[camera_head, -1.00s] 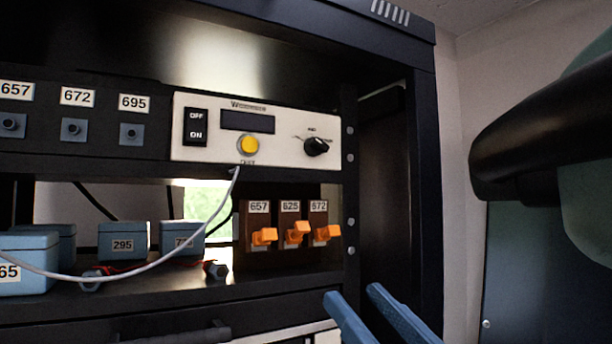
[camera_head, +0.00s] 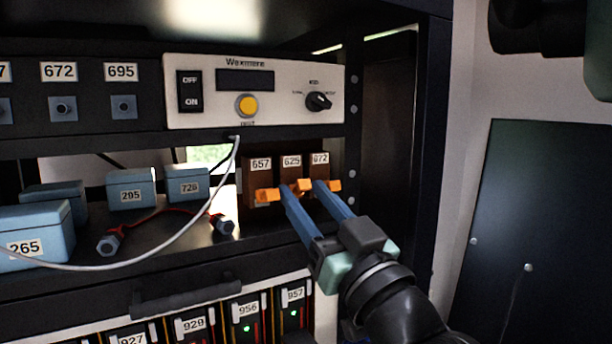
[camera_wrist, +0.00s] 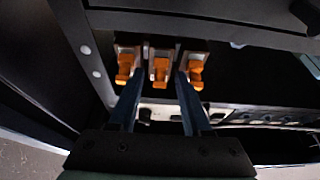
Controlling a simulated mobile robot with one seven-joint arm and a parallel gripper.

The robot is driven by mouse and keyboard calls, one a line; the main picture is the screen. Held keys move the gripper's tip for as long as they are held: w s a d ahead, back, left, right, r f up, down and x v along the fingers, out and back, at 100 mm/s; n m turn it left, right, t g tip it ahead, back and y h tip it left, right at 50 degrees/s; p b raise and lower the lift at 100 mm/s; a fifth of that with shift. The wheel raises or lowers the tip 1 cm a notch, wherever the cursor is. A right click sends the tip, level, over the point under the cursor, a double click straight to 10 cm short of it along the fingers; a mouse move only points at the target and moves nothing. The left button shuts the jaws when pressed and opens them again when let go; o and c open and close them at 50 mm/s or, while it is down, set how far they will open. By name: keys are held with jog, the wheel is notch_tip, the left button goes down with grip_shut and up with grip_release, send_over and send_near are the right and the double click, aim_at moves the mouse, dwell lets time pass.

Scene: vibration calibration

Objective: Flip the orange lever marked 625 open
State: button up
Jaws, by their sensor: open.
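The orange lever marked 625 (camera_head: 304,185) is the middle of three orange levers on dark brown blocks on the shelf. Its label (camera_head: 291,161) reads 625. My gripper (camera_head: 304,190) is open, its two blue fingers pointing at the block. In the head view the fingertips lie on either side of the 625 lever. In the wrist view the middle lever (camera_wrist: 160,70) shows between my two fingertips (camera_wrist: 159,76). The fingers stand apart, and I cannot tell whether either one touches it.
Blue boxes (camera_head: 131,190), a red wire and a white cable (camera_head: 187,227) lie left. A white control panel (camera_head: 215,110) is above; numbered modules (camera_head: 249,322) are below.

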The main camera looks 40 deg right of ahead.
jog(key=shift+w+d+r, duration=0.1)
jog(key=shift+w, duration=0.25)
grip_shut()
